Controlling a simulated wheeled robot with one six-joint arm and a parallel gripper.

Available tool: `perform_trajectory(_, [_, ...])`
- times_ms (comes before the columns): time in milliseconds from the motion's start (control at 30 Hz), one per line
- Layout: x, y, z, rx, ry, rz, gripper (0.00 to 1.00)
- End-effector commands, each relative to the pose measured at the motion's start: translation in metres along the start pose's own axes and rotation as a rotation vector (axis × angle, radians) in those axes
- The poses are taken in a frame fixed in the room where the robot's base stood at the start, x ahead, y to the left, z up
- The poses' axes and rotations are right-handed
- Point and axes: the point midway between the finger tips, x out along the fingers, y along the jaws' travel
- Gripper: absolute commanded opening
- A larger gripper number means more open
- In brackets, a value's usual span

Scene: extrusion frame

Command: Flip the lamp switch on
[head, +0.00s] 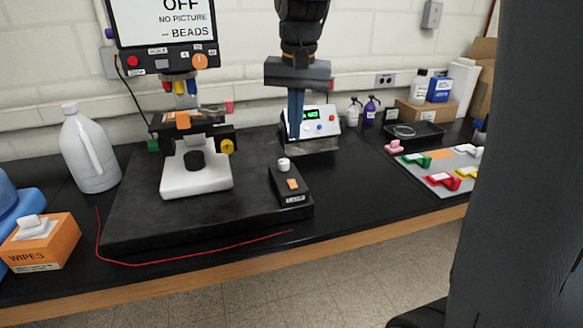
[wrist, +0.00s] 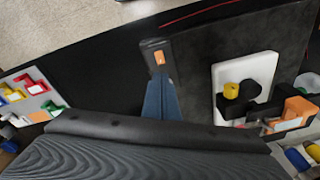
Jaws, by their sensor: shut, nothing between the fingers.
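The lamp switch box (head: 278,192) is a small black box with an orange rocker switch (head: 292,184), a white knob (head: 284,164) and a LAMP label. It sits at the front right of the black platform. My gripper (head: 294,136) points down with its blue fingers together and empty, behind and above the box in the head view. In the wrist view the fingertips (wrist: 160,82) appear just short of the orange switch (wrist: 159,57), and the fingers hide part of the box. I cannot tell the switch's position.
The black platform (head: 140,215) carries a microscope-like device with a white base (head: 196,182). A monitor (head: 163,22) reading OFF hangs above it. A control box (head: 315,122) stands behind my gripper. A red cable (head: 190,258) lies along the front. A grey tray (head: 442,163) with coloured parts is at right.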

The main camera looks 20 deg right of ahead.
Motion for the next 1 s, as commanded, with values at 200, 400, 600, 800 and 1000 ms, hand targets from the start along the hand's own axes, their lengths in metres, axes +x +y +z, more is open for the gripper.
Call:
perform_trajectory(200, [0.0017, -0.0022, -0.0038, 0.395, 0.002, -0.002, 0.0])
perform_trajectory(400, [0.0016, -0.0035, -0.0061, 0.752, 0.002, -0.002, 0.0])
perform_trajectory(600, [0.0005, -0.0043, -0.0073, 1.018, 0.001, -0.002, 0.0])
perform_trajectory(800, [-0.0004, -0.0045, -0.0077, 1.135, 0.001, -0.002, 0.0])
perform_trajectory(1000, [-0.0009, -0.0045, -0.0077, 1.149, 0.001, -0.002, 0.0])
